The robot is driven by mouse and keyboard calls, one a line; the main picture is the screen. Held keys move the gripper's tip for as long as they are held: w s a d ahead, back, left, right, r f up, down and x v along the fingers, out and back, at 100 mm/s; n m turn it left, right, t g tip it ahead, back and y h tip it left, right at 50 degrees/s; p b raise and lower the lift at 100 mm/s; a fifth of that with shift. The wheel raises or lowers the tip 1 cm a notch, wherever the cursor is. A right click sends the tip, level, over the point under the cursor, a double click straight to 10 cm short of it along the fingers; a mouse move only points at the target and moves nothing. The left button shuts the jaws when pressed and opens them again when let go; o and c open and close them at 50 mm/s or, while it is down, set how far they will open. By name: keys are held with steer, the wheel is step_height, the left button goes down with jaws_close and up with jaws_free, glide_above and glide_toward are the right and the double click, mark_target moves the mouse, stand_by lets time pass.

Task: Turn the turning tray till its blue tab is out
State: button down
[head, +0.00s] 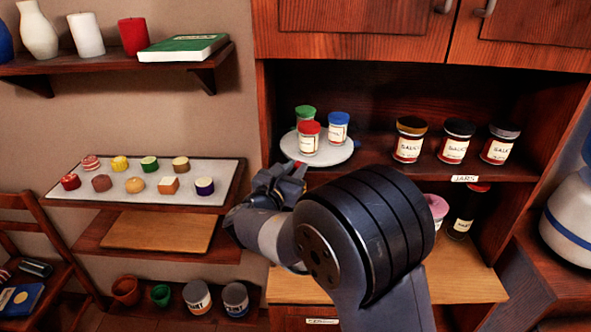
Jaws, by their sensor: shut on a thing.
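The turning tray (343,153) is a white round disc on the cupboard shelf. It carries three small jars: one with a green lid (305,110), one with a red lid (309,139) and one with a blue lid (338,128). My gripper (292,172) is at the tray's front left rim, shut on a small red tab (299,164) there. My arm hides part of the area in front of the tray.
Several dark jars (457,141) stand on the same shelf to the right, above a "JARS" label. Cupboard doors (365,28) are overhead. A pale board (195,172) with small cakes is on the left.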

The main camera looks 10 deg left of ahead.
steer(key=c, duration=1.3)
jaws_free()
steer(key=b+v, duration=0.3)
steer(key=v, duration=0.7)
steer(key=shift+s+a+r, duration=0.1)
steer(key=shift+s, duration=0.3)
